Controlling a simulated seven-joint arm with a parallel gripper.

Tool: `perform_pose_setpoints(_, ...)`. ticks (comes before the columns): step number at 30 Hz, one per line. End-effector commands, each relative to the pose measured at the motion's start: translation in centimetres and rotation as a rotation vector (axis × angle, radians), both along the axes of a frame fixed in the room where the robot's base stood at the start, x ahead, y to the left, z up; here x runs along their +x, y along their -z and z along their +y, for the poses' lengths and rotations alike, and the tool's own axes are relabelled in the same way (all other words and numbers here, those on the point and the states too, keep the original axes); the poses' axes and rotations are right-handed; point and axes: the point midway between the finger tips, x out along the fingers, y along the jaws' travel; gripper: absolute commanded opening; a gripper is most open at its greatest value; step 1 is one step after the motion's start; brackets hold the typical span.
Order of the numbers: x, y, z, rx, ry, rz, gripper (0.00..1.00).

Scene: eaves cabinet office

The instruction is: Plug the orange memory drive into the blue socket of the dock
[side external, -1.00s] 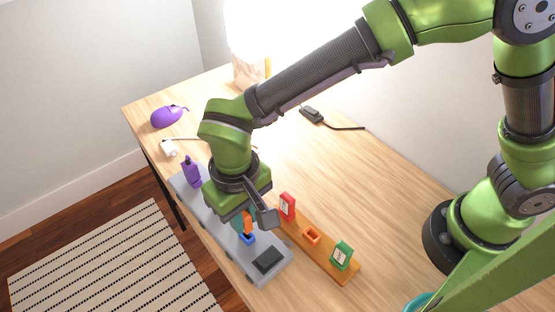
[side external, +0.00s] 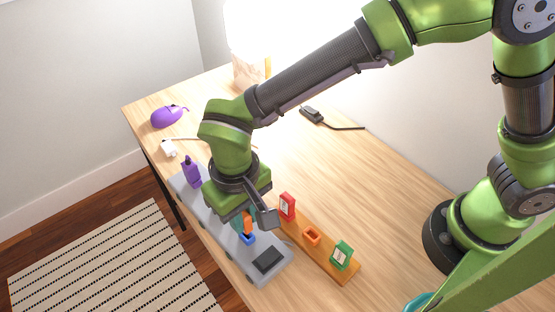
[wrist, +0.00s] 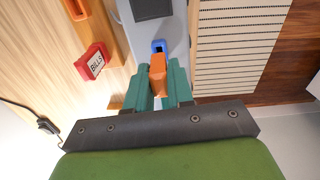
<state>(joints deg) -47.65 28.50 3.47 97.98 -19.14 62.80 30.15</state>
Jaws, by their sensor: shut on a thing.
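The orange memory drive (side external: 248,222) is upright between the fingers of my gripper (wrist: 158,88), which is shut on it. It also shows in the wrist view (wrist: 157,70). The blue socket (side external: 248,239) of the grey dock (side external: 222,235) lies directly below the drive in the side view. In the wrist view the blue socket (wrist: 159,46) shows just past the drive's end. I cannot tell whether the drive's tip is inside the socket or just above it. My gripper hides part of the dock.
A purple drive (side external: 191,172) stands at the dock's far end; a black block (side external: 268,260) is at its near end. An orange rack (side external: 322,255) beside the dock holds a red tag (side external: 288,206) and a green one (side external: 342,255). The desk to the right is mostly clear.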

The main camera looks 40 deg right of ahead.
Motion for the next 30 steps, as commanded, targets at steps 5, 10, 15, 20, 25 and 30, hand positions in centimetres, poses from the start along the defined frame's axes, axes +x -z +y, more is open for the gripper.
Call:
perform_pose_setpoints(5, 0.0, 0.4, 0.0, -0.001, 0.001, 0.002, 0.0)
perform_pose_setpoints(10, 0.0, 0.9, 0.0, -0.001, 0.001, 0.001, 0.0)
perform_pose_setpoints(15, 0.0, 1.3, 0.0, -0.001, 0.001, 0.001, 0.0)
perform_pose_setpoints(20, 0.0, 1.7, 0.0, -0.001, 0.0, 0.001, 0.0)
perform_pose_setpoints(25, 0.0, 2.1, 0.0, -0.001, 0.0, 0.001, 0.0)
perform_pose_setpoints(30, 0.0, 2.4, 0.0, -0.001, 0.0, 0.001, 0.25)
